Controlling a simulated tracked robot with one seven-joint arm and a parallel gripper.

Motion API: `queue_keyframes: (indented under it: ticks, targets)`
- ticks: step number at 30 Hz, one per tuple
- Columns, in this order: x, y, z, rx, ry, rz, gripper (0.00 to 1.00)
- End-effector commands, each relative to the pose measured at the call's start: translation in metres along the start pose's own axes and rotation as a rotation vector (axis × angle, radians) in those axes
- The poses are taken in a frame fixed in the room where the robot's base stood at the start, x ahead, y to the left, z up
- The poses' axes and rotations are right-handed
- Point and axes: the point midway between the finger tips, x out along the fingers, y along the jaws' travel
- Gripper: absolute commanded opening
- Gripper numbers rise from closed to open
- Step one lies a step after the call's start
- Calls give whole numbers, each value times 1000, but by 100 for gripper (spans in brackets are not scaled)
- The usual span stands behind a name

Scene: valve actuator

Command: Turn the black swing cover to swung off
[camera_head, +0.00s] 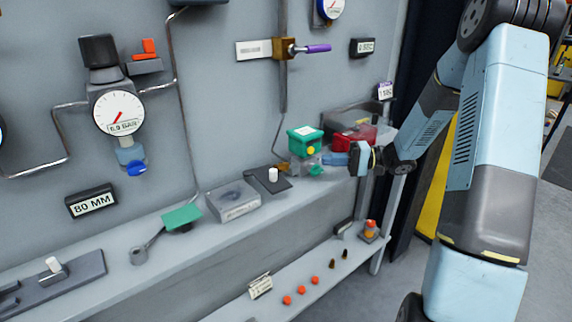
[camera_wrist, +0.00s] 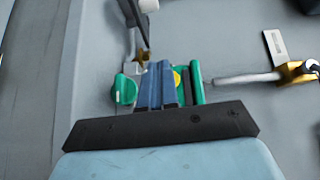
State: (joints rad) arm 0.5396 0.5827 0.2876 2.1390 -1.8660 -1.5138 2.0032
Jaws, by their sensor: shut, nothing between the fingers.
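A flat black plate with a white upright peg (camera_head: 272,174), which looks like the black swing cover (camera_head: 258,177), lies on the upper shelf. It sits beside a grey metal block (camera_head: 234,203), left of the green valve actuator (camera_head: 304,141). In the wrist view the dark plate (camera_wrist: 133,14) shows at the top, beyond the fingers, partly cut off. My gripper (camera_head: 332,159) is shut and empty, its blue fingers close to the actuator's right side. In the wrist view the fingers (camera_wrist: 158,82) lie in front of the actuator, between a green knob (camera_wrist: 124,89) and a green edge. Contact cannot be told.
A red box (camera_head: 355,135) stands behind my gripper. A lever valve with a purple handle (camera_head: 317,48) is on the wall above. A green plate (camera_head: 182,218) and a dark slide plate (camera_head: 75,271) lie further left. Small orange and dark parts stand on the lower shelf.

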Motion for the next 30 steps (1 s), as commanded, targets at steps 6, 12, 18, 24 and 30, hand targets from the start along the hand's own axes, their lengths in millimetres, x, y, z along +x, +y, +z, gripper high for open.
queue_keyframes:
  ticks: [6, 12, 18, 24, 30]
  targets:
    - [11, 1, 6, 34, -39, -27, 0]
    - [44, 0, 8, 33, -42, -27, 0]
    - [80, -1, 9, 31, -43, -26, 0]
    - [111, -2, 16, 33, -43, -25, 0]
    - [126, -3, 33, 31, -42, -24, 0]
